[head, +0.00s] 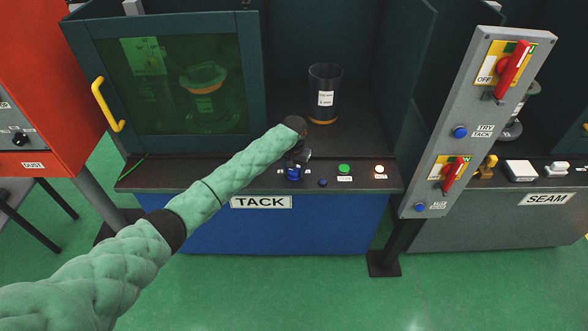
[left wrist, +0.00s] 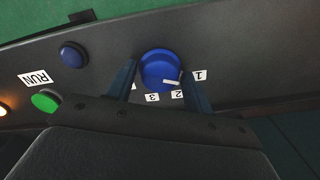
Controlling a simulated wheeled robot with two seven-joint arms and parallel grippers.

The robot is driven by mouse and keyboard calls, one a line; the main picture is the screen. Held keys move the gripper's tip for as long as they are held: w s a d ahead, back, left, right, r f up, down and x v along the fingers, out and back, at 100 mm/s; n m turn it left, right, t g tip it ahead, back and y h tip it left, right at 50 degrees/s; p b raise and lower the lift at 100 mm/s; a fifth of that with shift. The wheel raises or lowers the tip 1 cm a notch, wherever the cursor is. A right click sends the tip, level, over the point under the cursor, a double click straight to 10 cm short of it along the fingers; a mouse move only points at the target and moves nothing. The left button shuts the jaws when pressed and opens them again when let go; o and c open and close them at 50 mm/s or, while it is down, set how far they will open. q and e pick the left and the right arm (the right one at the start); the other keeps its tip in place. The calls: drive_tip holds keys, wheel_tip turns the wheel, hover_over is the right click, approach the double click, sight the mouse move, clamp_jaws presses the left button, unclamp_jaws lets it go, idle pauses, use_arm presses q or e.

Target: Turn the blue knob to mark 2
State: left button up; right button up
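The blue knob (head: 293,174) sits on the front ledge of the TACK station, below my left gripper (head: 300,158). In the left wrist view, the blue knob (left wrist: 157,66) shows between the two fingers of my left gripper (left wrist: 158,75). The fingers are apart, one on each side of the knob, with a small gap visible on the left. Mark 3 (left wrist: 152,97) is also visible; another label is partly hidden by the left finger. My right gripper is not in view.
A small dark blue button (head: 323,183), a green button (head: 344,168) and a lit white button (head: 379,169) lie right of the knob. A dark cylinder (head: 325,90) stands behind. A grey switch post (head: 470,120) rises at the right.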

use_arm(q)
drive_tip(key=c, duration=0.6)
drive_tip(key=shift+c, duration=0.2)
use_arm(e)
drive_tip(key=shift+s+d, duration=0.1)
use_arm(q)
drive_tip(key=shift+r, duration=0.1)
drive_tip(key=shift+m+p, duration=0.35)
drive_tip(key=shift+m, duration=0.75)
drive_tip(key=m, duration=0.2)
drive_tip(key=shift+m, duration=0.3)
drive_tip(key=m, duration=0.2)
drive_tip(key=shift+m, duration=0.9)
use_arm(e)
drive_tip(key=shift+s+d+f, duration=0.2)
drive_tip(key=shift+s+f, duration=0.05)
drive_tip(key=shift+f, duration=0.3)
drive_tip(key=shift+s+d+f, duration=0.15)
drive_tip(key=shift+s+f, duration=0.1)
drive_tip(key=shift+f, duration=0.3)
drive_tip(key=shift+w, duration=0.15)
